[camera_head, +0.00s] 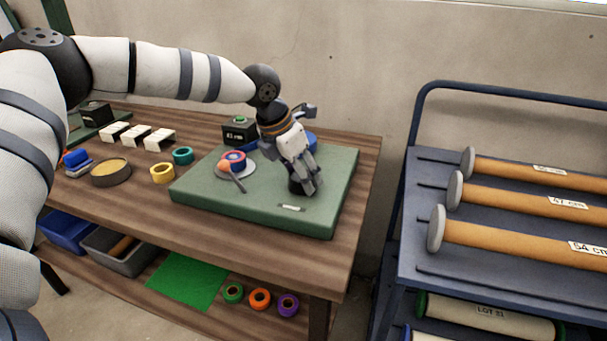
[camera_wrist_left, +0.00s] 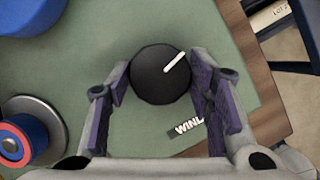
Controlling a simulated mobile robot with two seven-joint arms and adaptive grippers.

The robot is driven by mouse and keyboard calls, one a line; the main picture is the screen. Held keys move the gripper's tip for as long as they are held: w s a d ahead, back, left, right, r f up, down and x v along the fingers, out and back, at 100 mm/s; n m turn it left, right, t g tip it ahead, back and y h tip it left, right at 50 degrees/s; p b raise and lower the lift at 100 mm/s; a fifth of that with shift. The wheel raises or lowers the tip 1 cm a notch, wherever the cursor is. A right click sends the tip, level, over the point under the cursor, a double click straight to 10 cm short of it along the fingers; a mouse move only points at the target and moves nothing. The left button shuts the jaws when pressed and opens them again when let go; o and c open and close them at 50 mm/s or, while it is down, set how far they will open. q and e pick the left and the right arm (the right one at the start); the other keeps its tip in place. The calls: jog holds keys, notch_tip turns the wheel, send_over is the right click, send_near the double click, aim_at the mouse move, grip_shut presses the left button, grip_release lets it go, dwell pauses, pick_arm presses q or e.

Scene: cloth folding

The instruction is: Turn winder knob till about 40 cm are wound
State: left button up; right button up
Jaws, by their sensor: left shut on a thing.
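The winder knob (camera_wrist_left: 153,78) is round and black with a white pointer line, which points up and to the right in the left wrist view. It stands on the green board (camera_head: 215,195) near the right front. My left gripper (camera_head: 302,186) reaches down over the knob, with its purple-padded fingers (camera_wrist_left: 163,97) shut on its sides. In the head view the fingers mostly hide the knob. A partly readable label (camera_wrist_left: 186,127) lies beside it. A blue round part (camera_head: 309,138) shows behind the gripper. My right gripper is not in view.
A red-and-blue roll (camera_head: 232,158) sits on a grey disc at the board's left. A dark box reading "43 cm" (camera_head: 238,133) stands behind. Yellow (camera_head: 162,173) and teal (camera_head: 183,155) rolls lie left. A blue rack (camera_head: 425,165) with labelled orange rolls stands right.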

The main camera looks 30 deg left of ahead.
pick_arm(q)
jog(key=m+b, duration=0.1)
jog(key=m, duration=0.1)
jog(key=m+g+h, duration=0.1)
jog(key=m, duration=0.1)
jog(key=shift+a+f+m+b, duration=0.1)
jog(key=shift+f+m+b, duration=0.2)
jog(key=shift+f+b, duration=0.1)
jog(key=m+g+h+b, duration=0.1)
jog(key=m, duration=0.2)
jog(key=shift+w+m+b, duration=0.1)
jog(key=shift+m+b, duration=0.2)
jog(key=m+g+b, duration=0.1)
jog(key=m, duration=0.2)
jog(key=shift+h, duration=0.4)
jog(key=shift+w+r+m+g+b, duration=0.15)
jog(key=shift+m+g+b, duration=0.6)
jog(key=shift+m, duration=0.95)
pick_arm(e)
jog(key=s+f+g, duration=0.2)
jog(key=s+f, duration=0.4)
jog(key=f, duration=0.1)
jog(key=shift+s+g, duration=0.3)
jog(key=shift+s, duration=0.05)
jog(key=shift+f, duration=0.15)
pick_arm(q)
jog(key=shift+a, duration=0.1)
jog(key=o, duration=1.1)
jog(key=shift+r, duration=0.1)
jog(key=shift+r, duration=0.15)
